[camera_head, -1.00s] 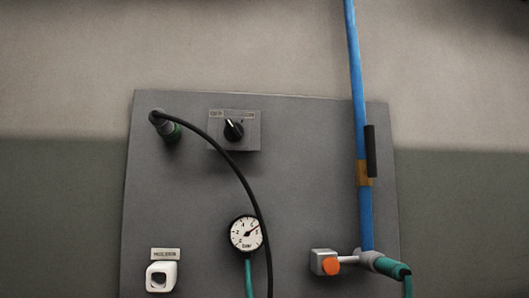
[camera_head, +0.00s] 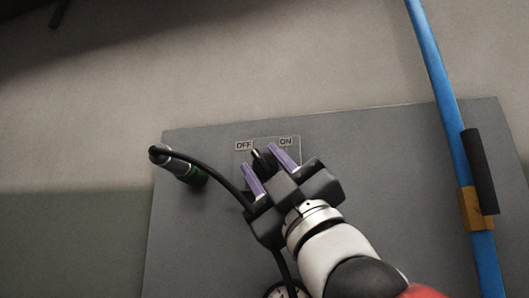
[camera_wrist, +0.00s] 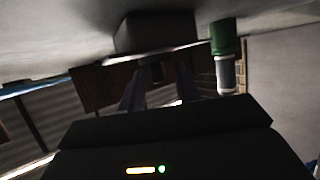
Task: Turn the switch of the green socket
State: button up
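The green socket (camera_head: 196,176) is on the grey panel at the left, with a grey plug and black cable in it. It also shows in the wrist view (camera_wrist: 222,38). To its right is the switch box (camera_head: 296,153), labelled OFF on the left and ON on the right. Its black knob (camera_head: 259,160) is partly hidden by my gripper. My gripper (camera_head: 268,168) is in front of the box, its purple fingers apart on either side of the knob. In the wrist view the fingers (camera_wrist: 158,92) are also apart, below the dark box (camera_wrist: 155,34). I cannot tell whether they touch the knob.
The black cable (camera_head: 215,172) hangs from the plug and passes behind my gripper. A blue pipe (camera_head: 437,70) with a black handle (camera_head: 480,170) runs down the right. The panel between gripper and pipe is clear.

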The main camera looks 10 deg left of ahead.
jog(key=shift+x, duration=0.75)
grip_shut()
